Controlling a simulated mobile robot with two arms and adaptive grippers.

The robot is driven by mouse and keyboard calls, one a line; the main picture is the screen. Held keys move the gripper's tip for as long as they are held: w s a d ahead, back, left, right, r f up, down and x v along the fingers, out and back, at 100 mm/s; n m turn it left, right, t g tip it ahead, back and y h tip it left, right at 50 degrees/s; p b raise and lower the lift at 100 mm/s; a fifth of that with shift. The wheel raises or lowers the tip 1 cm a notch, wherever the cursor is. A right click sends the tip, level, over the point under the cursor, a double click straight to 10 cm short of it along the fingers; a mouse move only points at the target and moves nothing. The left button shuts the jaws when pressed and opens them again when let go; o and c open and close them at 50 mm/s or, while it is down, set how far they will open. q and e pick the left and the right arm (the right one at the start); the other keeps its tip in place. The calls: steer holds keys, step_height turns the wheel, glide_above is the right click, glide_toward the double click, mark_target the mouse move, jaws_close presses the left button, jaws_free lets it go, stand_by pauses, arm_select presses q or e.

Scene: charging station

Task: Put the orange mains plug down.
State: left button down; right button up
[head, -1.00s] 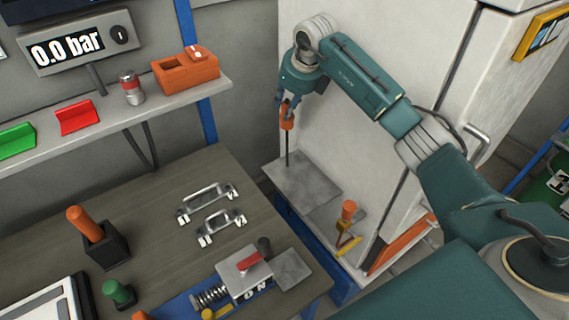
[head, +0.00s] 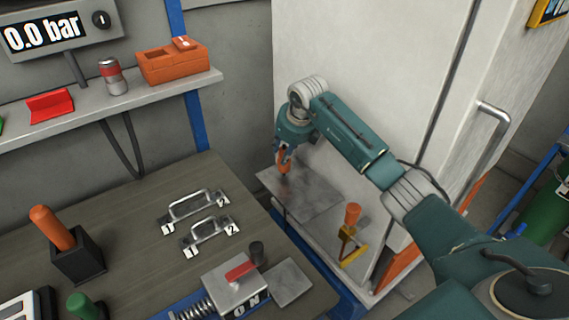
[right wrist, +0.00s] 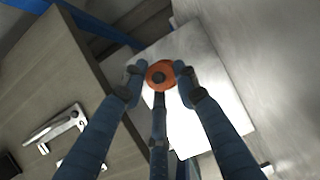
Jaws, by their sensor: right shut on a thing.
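The orange mains plug (head: 283,160) is between the fingers of my right gripper (head: 284,154), over the grey metal plate (head: 312,197) beside the white cabinet. I cannot tell whether the plug touches the plate. My left gripper is not in view.
An orange-handled thing in a yellow bracket (head: 350,232) stands right of the plate. The white cabinet (head: 365,70) rises close behind the arm. A workbench (head: 140,220) on the left carries two metal handles, a red-levered device (head: 238,275) and an orange-handled tool in a black holder (head: 78,262).

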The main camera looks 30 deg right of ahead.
mark_target(284, 169)
step_height(284, 169, down, 3)
steer(key=shift+f+b, duration=0.1)
steer(key=shift+b, duration=0.6)
steer(key=o, duration=1.2)
steer(key=shift+c, duration=0.2)
